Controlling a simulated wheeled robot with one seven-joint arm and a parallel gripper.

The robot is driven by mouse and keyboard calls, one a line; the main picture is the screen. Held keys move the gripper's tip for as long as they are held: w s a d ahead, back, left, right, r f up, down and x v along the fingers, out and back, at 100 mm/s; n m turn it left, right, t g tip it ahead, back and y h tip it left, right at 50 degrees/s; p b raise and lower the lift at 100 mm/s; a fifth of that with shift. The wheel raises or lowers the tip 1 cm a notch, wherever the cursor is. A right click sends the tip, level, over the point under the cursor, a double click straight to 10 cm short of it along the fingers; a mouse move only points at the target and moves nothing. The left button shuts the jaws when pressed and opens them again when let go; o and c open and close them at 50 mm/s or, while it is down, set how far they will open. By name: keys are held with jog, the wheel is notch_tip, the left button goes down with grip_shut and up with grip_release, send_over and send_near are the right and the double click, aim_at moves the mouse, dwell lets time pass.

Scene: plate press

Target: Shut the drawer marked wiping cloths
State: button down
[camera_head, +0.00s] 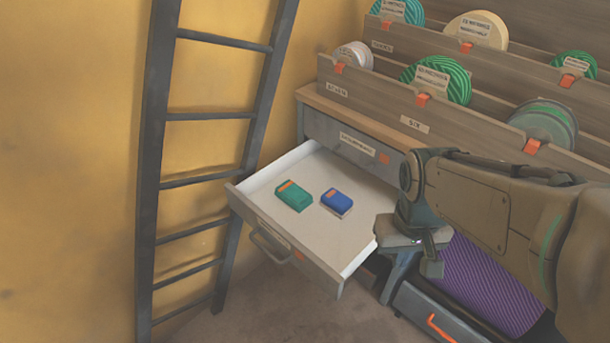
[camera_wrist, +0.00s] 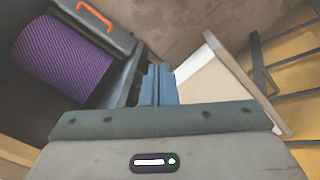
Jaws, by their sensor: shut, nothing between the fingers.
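A drawer (camera_head: 315,243) stands pulled out of the wooden cabinet, with a white inside, a grey front and a bar handle (camera_head: 268,247). A label and an orange tag are on its front, but the label is too small to read. A green packet (camera_head: 293,196) and a blue packet (camera_head: 337,203) lie in it. The drawer also shows in the wrist view (camera_wrist: 208,90), to the right of the fingers. My gripper (camera_head: 388,295) is shut and empty, pointing down beside the drawer's right side. Its closed fingers show in the wrist view (camera_wrist: 159,84). I cannot tell whether they touch the drawer.
A closed drawer (camera_head: 350,140) sits above the open one. A dark ladder (camera_head: 210,115) leans at the left wall. Racks of reels stand on top. Floor before the drawer is clear.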

jog(key=w+a+f+n+g+h+p, duration=0.1)
jog(key=w+a+f+n+g+h, duration=0.2)
jog(key=a+n+h, duration=0.45)
jog(key=n+t+h+p, duration=0.2)
jog(key=n+t+h, duration=0.2)
jog(key=n+t, duration=1.35)
send_near(297, 248)
jog(key=shift+n+g, duration=0.65)
jog(key=shift+n, duration=0.25)
jog(key=x, duration=0.1)
jog(key=b+x, duration=0.1)
jog(key=x, duration=0.1)
jog(key=r+b+x, duration=0.1)
jog(key=x, duration=0.1)
jog(key=shift+w, duration=0.2)
jog(key=shift+w+d, duration=0.4)
jog(key=shift+w, duration=0.15)
